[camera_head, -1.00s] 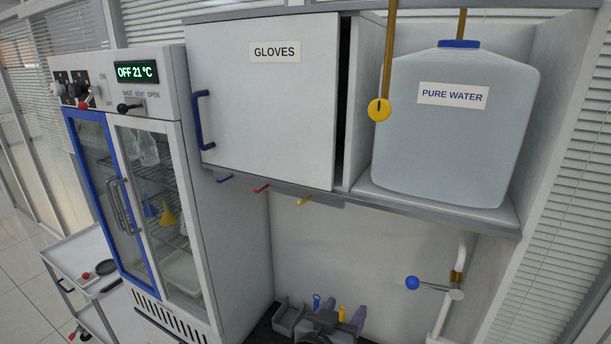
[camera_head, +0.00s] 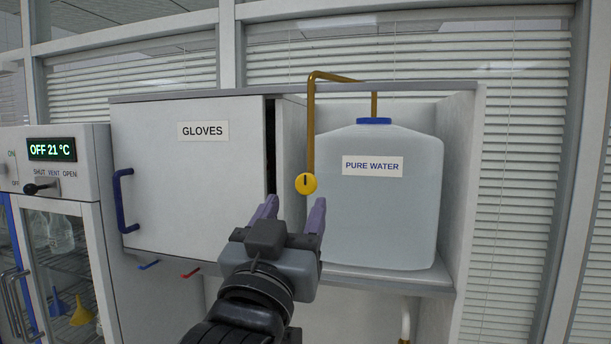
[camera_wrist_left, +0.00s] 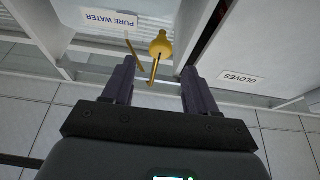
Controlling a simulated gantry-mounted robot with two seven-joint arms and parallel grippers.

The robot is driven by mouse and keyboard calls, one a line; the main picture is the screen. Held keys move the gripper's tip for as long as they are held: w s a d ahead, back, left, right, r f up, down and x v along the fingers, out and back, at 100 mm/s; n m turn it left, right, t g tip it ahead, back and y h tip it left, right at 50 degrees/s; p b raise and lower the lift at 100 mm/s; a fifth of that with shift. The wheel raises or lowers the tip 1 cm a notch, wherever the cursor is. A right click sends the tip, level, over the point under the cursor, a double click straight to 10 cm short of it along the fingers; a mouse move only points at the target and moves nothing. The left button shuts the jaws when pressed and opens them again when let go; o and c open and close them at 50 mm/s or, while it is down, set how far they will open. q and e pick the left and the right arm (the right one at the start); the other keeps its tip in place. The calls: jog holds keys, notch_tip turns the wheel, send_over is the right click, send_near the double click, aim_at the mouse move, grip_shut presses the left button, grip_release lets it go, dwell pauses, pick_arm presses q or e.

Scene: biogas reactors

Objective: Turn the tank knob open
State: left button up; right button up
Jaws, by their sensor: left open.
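The tank knob (camera_head: 306,183) is a round yellow disc with a dark slot that stands upright. It sits at the lower end of a brass pipe (camera_head: 311,120) in front of the pure water tank (camera_head: 390,215). My left gripper (camera_head: 291,207) is open and empty, just below the knob in the head view, fingers pointing toward it. In the left wrist view the knob (camera_wrist_left: 161,47) shows beyond and between the fingertips, not touched by them. My right gripper is not in view.
The gloves cabinet (camera_head: 190,185) with a blue handle stands left of the knob, its door slightly ajar. A shelf edge (camera_head: 400,284) runs under the tank. An incubator (camera_head: 60,220) reading OFF 21 °C is at far left.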

aim_at(306, 184)
pick_arm(q)
jog(key=p+x, duration=0.3)
jog(key=x, duration=0.3)
jog(key=shift+w+r, duration=0.15)
jog(key=shift+w, duration=0.05)
jog(key=shift+w+d+r, duration=0.15)
jog(key=shift+w+d, duration=0.05)
jog(key=shift+w, duration=0.4)
jog(key=c, duration=1)
